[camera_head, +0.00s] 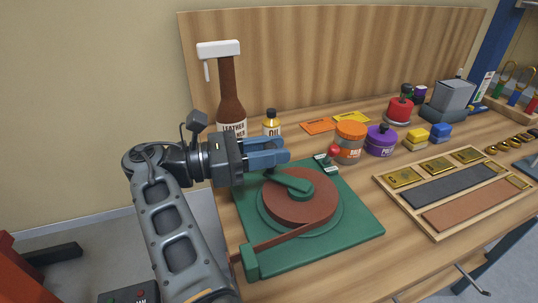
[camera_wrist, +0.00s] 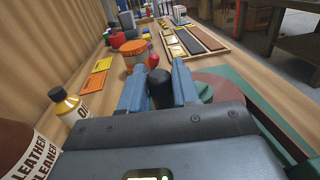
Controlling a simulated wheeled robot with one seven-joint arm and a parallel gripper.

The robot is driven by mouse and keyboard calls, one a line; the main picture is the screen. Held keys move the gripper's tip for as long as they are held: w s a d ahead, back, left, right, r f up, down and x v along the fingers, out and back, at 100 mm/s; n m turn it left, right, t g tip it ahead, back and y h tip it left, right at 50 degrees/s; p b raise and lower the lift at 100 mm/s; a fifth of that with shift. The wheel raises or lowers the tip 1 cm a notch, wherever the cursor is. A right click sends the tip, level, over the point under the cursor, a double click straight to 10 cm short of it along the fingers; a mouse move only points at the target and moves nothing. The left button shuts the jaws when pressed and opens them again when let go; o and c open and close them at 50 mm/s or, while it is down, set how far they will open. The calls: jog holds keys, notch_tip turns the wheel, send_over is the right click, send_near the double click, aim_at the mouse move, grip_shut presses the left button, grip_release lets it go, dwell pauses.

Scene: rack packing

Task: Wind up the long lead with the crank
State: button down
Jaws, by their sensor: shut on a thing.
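A green winder base (camera_head: 355,235) lies flat on the bench's near left part. A round brown reel (camera_head: 310,208) of wound lead sits on it. A brown strip of lead (camera_head: 280,237) runs from the reel to a green guide block (camera_head: 250,262) at the base's near left corner. A green crank arm (camera_head: 290,183) lies over the reel, pointing to the upper left. My gripper (camera_head: 282,155) is shut on the crank's dark knob (camera_wrist: 160,90), which stands between the blue fingers in the wrist view (camera_wrist: 160,66). In the head view the fingers mostly hide the knob.
A leather cleaner bottle (camera_head: 230,95) and an oil bottle (camera_head: 271,123) stand behind my gripper. An orange-lidded jar (camera_head: 349,142), a small red-knobbed item (camera_head: 331,155) and a purple tin (camera_head: 381,141) stand behind the base. A wooden tray (camera_head: 437,233) lies to the right.

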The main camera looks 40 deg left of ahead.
jog(key=shift+w, duration=0.2)
dwell(0.4)
jog(key=c, duration=1)
grip_release()
jog(key=shift+o, duration=0.2)
jog(key=r, duration=0.4)
jog(key=shift+d+r, duration=0.15)
jog(key=shift+d, duration=0.05)
jog(key=d+r+p, duration=0.1)
jog(key=d+r, duration=0.5)
jog(key=d, duration=0.5)
jog(key=shift+w+d+r+p, duration=0.15)
jog(key=shift+w+r+p, duration=0.15)
jog(key=shift+p, duration=0.1)
jog(key=shift+c, duration=0.3)
